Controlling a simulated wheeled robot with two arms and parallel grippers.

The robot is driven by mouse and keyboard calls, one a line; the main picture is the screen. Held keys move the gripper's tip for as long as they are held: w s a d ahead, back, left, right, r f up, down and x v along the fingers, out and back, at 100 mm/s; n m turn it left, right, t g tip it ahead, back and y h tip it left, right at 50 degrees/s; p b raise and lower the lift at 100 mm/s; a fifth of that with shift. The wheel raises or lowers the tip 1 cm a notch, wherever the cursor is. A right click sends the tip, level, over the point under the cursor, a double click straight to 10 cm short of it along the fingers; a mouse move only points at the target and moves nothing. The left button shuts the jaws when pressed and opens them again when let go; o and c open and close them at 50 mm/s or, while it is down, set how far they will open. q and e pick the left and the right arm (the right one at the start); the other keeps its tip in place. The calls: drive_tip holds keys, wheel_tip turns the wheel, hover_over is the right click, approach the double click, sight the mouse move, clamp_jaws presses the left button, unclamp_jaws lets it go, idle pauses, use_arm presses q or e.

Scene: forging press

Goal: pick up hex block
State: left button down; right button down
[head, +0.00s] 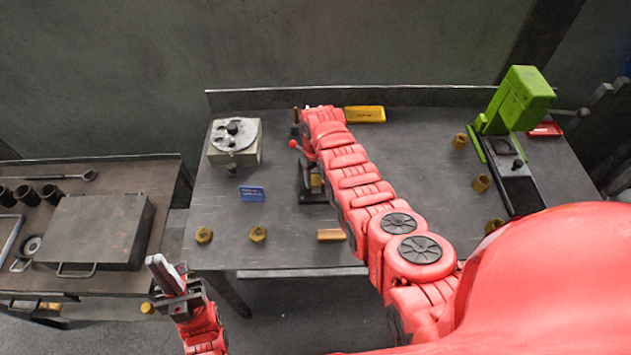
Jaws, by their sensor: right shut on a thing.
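Several small brass-coloured blocks that look like hex blocks are on the table: two at the front left (203,235) (258,233) and others at the right (460,141) (481,183). My right arm reaches across the table to the middle. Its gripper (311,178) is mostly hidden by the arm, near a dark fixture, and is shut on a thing. A brass-coloured piece (316,184) shows there, partly covered; its shape is not clear. My left gripper (166,274) is in front of the table's left front corner, with no block visible in it; its finger gap is unclear.
A grey box with a round plate (233,150) stands at the back left. A green press (515,105) stands at the right. A blue card (252,194), a yellow tray (365,114) and an orange-brown bar (330,235) lie on the table. A side bench (150,180) is at the left.

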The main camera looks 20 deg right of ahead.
sight(314, 183)
drive_tip(key=shift+r, duration=0.2)
drive_tip(key=shift+w+r+b, duration=0.1)
drive_tip(key=shift+r+b, duration=0.65)
drive_tip(key=shift+b, duration=0.15)
drive_tip(key=shift+s+a+r+b, duration=0.15)
drive_tip(key=shift+s+r+b, duration=0.15)
drive_tip(key=shift+r+b, duration=0.35)
drive_tip(key=shift+s+a, duration=0.2)
drive_tip(key=shift+s, duration=0.15)
drive_tip(key=s+a+r+p, duration=0.1)
drive_tip(key=s+a+p, duration=0.2)
drive_tip(key=s, duration=0.3)
drive_tip(key=s+a+p, duration=0.3)
drive_tip(key=s+p, duration=0.2)
drive_tip(key=s, duration=0.2)
drive_tip(key=shift+a+r, duration=0.2)
drive_tip(key=shift+r, duration=0.2)
